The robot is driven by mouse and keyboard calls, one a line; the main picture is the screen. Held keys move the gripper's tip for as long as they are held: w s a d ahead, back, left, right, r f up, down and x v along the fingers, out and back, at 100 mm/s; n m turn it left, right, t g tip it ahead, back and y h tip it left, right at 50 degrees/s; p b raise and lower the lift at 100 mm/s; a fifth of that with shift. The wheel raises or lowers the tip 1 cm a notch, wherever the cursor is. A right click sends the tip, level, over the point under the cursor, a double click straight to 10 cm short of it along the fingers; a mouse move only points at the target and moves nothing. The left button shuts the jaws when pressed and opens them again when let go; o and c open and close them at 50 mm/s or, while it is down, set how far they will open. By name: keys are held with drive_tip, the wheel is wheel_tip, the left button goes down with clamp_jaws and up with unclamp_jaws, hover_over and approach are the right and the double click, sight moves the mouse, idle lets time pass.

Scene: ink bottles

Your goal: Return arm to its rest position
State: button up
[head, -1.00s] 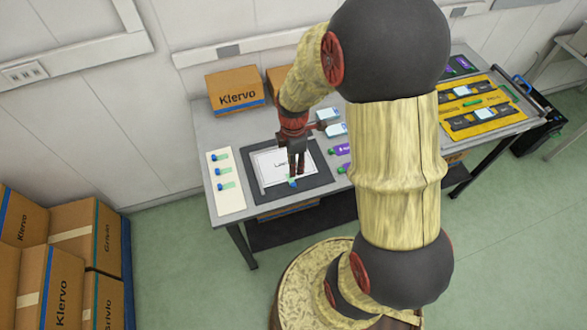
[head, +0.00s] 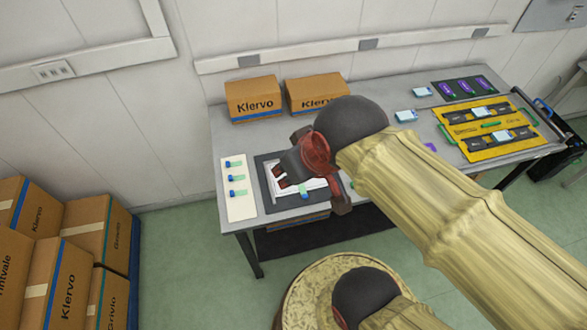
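My arm (head: 435,190) reaches from the lower right across the picture to the table. My gripper (head: 292,185) is seen from above at the end of the arm, over the dark mat (head: 272,206) with its white sheet. The wrist and arm partly hide it, so the finger gap is unclear. A small blue and green bottle (head: 304,195) is just below the fingers in the picture; I cannot tell if they touch. Several similar small bottles (head: 237,179) lie on the pale card (head: 238,210) at the table's left end.
Two Klervo boxes (head: 252,101) stand at the table's back edge. A yellow tray (head: 471,147) and a dark mat with purple pieces (head: 441,89) are at the right. Stacked boxes (head: 65,285) fill the lower left. Open floor (head: 185,270) lies between.

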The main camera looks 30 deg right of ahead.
drive_tip(key=shift+s+r, duration=0.1)
drive_tip(key=shift+s, duration=0.05)
wheel_tip(320, 180, down, 5)
drive_tip(key=b, duration=0.5)
drive_tip(key=shift+c, duration=0.4)
